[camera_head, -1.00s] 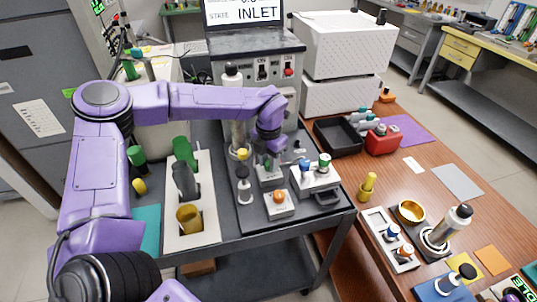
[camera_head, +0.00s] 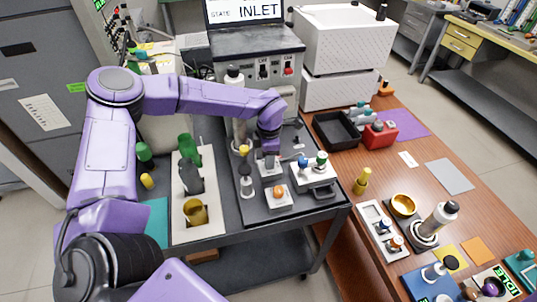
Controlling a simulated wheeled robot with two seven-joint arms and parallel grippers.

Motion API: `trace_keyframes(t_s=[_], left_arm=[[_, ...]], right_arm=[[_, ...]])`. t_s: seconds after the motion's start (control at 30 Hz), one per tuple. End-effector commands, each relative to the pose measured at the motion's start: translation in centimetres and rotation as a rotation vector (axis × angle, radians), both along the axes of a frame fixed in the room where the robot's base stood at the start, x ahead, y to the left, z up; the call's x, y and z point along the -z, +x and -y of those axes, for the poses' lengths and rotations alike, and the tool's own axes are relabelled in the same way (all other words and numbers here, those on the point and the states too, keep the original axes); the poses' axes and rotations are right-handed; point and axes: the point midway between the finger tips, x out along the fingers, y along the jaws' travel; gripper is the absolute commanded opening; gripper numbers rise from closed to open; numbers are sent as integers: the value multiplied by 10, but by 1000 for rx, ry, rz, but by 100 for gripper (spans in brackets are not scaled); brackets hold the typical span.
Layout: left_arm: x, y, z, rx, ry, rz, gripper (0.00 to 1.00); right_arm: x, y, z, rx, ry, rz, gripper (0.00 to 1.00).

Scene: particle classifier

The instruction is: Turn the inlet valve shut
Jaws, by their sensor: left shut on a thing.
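My left gripper (camera_head: 268,152) reaches down from the purple arm onto the small white valve block (camera_head: 273,169) on the dark cart top. It is shut on the inlet valve's handle, which the fingers mostly hide, so I cannot tell which way the handle points. Beside it on the right stands a white block (camera_head: 318,176) with a blue knob and a green knob. In front is a white block (camera_head: 279,202) with an orange knob. The screen (camera_head: 243,11) behind reads "STATE: INLET". My right gripper is not in view.
A white rack (camera_head: 198,225) holds green, dark and yellow cups. The grey instrument box (camera_head: 258,62) rises behind. The wooden bench (camera_head: 390,175) on the right carries a black tray (camera_head: 336,131) and several small items.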

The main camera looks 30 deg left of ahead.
Motion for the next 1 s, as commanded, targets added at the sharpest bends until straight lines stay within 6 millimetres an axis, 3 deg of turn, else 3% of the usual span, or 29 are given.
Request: trace_keyframes(t_s=[0.57,0.6,0.67,1.0], left_arm=[[-2,2,0,32,1,9,3],[-2,2,0,31,1,9,43],[-2,2,0,31,0,8,59],[-5,1,0,29,0,4,59]], right_arm=[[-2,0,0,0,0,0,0],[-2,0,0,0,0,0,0],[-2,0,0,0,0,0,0],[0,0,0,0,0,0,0]])
